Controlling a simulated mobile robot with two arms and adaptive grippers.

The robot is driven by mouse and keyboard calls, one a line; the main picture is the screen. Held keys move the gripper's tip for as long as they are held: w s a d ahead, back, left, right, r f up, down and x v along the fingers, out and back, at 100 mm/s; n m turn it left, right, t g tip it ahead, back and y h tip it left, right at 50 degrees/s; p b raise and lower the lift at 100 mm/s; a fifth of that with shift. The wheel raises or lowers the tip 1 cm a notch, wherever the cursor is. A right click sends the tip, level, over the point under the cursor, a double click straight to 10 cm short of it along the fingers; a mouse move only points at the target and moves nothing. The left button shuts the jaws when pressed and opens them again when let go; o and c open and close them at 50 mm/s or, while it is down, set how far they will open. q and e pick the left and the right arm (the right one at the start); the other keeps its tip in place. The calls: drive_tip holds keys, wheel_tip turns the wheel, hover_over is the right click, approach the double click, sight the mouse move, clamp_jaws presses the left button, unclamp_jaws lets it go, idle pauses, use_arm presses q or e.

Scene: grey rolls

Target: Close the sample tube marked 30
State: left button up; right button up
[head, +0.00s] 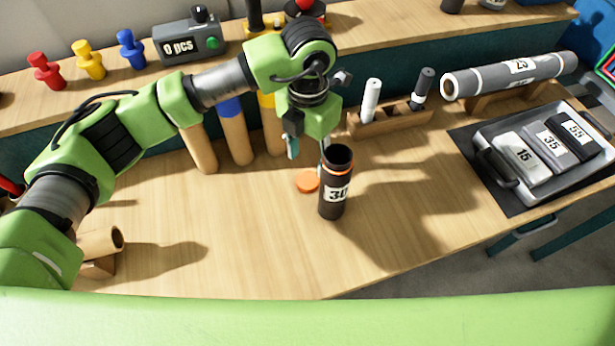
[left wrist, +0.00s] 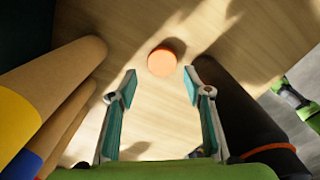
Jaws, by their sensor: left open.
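The sample tube marked 30 (head: 335,190) stands upright on the table in the head view, black with an orange ring near its open top. An orange cap (head: 307,181) lies flat on the table just left of the tube; it also shows in the left wrist view (left wrist: 162,62). My left gripper (head: 306,145) is above the table, behind and left of the tube. In the left wrist view my left gripper (left wrist: 161,80) is open and empty, with the cap beyond its fingertips and the black tube (left wrist: 235,105) beside the right finger. My right gripper is not in view.
Upright brown rolls (head: 235,137) with coloured ends stand left of the gripper. A wooden marker holder (head: 390,119) is behind the tube. A tray (head: 505,185) with marked boxes sits at the right. The table right of the tube is clear.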

sight(308, 179)
use_arm(q)
drive_tip(key=shift+f, duration=0.65)
drive_tip(key=f, duration=0.1)
drive_tip(key=f+p, duration=0.1)
drive_tip(key=f, duration=0.2)
drive_tip(key=shift+s+f+p, duration=0.3)
drive_tip(key=shift+p, duration=0.1)
drive_tip(key=shift+f, duration=0.3)
drive_tip(key=c, duration=0.6)
